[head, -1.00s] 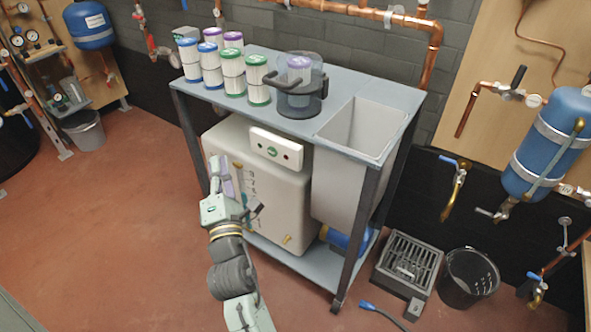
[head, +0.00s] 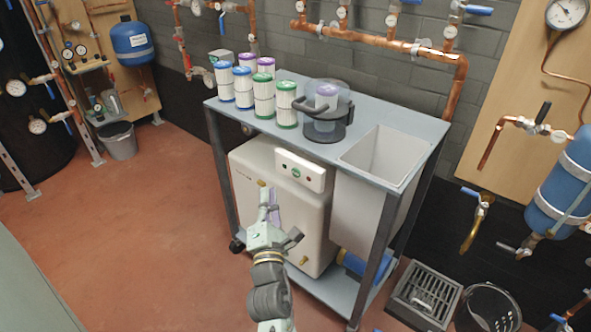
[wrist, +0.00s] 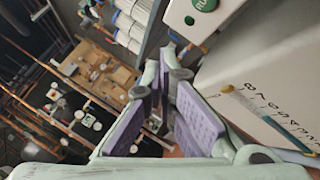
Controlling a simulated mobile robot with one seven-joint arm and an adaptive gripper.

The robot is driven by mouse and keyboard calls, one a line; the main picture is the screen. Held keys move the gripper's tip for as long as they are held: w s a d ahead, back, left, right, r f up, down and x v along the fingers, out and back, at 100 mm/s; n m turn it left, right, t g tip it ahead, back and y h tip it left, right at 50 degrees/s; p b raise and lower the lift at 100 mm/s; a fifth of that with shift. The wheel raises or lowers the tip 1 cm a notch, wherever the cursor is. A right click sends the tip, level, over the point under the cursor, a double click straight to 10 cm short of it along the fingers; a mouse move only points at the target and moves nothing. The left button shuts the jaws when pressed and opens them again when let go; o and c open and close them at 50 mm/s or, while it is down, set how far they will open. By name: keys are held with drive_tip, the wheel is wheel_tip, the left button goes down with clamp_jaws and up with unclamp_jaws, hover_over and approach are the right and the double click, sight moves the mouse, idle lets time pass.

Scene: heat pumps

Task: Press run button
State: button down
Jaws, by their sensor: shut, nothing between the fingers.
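The run button is the round green button (head: 295,172) on the white control panel (head: 315,178) at the top of a white box-shaped unit (head: 315,222). It also shows at the top edge of the wrist view (wrist: 205,5), partly cut off. My gripper (head: 267,196) is shut and empty, with purple pads on its fingers. In the head view it appears in front of the unit, left of and below the panel. In the wrist view my gripper (wrist: 168,62) points left of and below the button, apart from it.
The unit stands inside a grey-blue table frame (head: 222,178). Filter cartridges (head: 264,95), a clear housing (head: 326,108) and a grey basin (head: 380,165) are on or set in the table. A graduated scale (wrist: 262,115) is on the unit. Red floor at left is open.

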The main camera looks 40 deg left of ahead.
sight(296, 173)
drive_tip(key=w+p, duration=0.4)
drive_tip(key=w, duration=0.2)
drive_tip(key=shift+d+p, duration=0.25)
drive_tip(key=shift+p, duration=0.15)
drive_tip(key=shift+w+r+p, duration=0.15)
drive_tip(key=shift+p, duration=0.15)
idle(0.9)
drive_tip(key=shift+w+p, duration=0.3)
drive_tip(key=shift+p, duration=0.05)
